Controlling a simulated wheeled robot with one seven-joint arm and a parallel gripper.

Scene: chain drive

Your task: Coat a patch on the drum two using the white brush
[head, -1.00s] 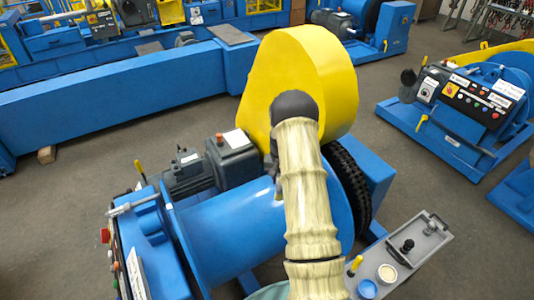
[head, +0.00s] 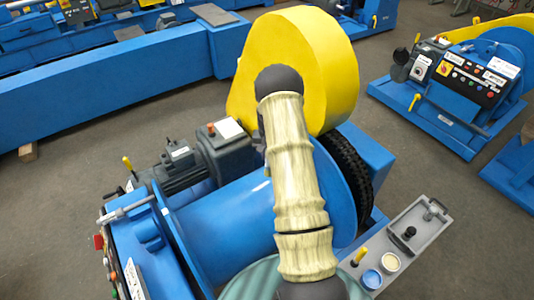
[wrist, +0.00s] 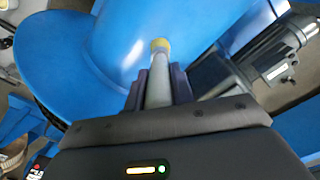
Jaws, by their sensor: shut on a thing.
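In the wrist view my gripper (wrist: 157,86) is shut on the pale grey-white handle of the white brush (wrist: 158,92). The brush's yellowish tip (wrist: 160,46) points away from me at the smooth blue drum (wrist: 125,25). The tip overlaps the drum surface in the picture; I cannot tell whether it touches. In the head view the blue drum (head: 225,225) lies in front of the yellow guard (head: 300,70), partly behind my arm. My gripper and the brush are hidden in the head view. No drum number is readable, and no coated patch is clear.
A grey tray (head: 432,240) at right holds a blue pot (head: 371,279), a cream pot (head: 391,262) and a yellow-handled item (head: 360,257). A dark motor (head: 180,170) stands beside the drum. Another blue machine (head: 450,130) stands at far right. Grey floor lies between machines.

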